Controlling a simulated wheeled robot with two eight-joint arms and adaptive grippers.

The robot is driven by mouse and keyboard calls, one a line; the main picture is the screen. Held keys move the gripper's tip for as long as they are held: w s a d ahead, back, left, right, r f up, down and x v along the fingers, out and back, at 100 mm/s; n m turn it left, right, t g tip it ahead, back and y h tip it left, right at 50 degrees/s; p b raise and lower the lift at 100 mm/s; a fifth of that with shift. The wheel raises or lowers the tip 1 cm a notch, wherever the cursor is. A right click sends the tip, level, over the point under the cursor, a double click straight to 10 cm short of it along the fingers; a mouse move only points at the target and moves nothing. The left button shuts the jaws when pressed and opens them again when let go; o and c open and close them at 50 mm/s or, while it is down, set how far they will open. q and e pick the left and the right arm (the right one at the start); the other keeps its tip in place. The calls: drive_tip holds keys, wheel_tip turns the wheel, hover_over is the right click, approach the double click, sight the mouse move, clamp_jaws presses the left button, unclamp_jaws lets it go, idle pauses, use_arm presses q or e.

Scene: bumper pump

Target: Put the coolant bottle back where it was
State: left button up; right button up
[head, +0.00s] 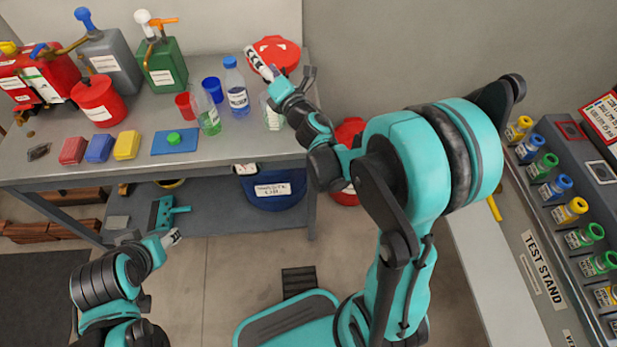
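I cannot read which one is coolant. My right gripper (283,74) is above the bench's right end, fingers spread, right of the blue-capped bottle, with nothing visibly held.
Red, grey and green cans (162,65) stand at the back left. Coloured blocks (99,147) and a blue tray (163,144) lie in front. A red lidded object (274,52) is behind my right gripper. A blue bin (275,190) stands below. The test stand (545,270) is right.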

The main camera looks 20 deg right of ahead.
drive_tip(key=s+d+f+m+g+h, duration=0.1)
drive_tip(key=s+d+m+g+h, duration=0.2)
drive_tip(key=s+m, duration=0.45)
drive_tip(key=s+d+f+m+g+h, duration=0.25)
drive_tip(key=s+m, duration=0.25)
drive_tip(key=m, duration=0.5)
drive_tip(key=s+a+f+m+g+y, duration=0.1)
drive_tip(key=s+a+f+m+g, duration=0.1)
drive_tip(key=s, duration=0.4)
drive_tip(key=s+a+f+m+g+y, duration=0.1)
drive_tip(key=s+a+f+m+g, duration=0.1)
drive_tip(key=s+f+m, duration=0.2)
drive_tip(key=s+a+f+m+g+y, duration=0.1)
drive_tip(key=s+f+m+g, duration=0.1)
drive_tip(key=s, duration=0.6)
drive_tip(key=shift+a+f+m+g, duration=0.35)
drive_tip(key=shift+a+f+m, duration=0.05)
drive_tip(key=shift+f+m, duration=0.05)
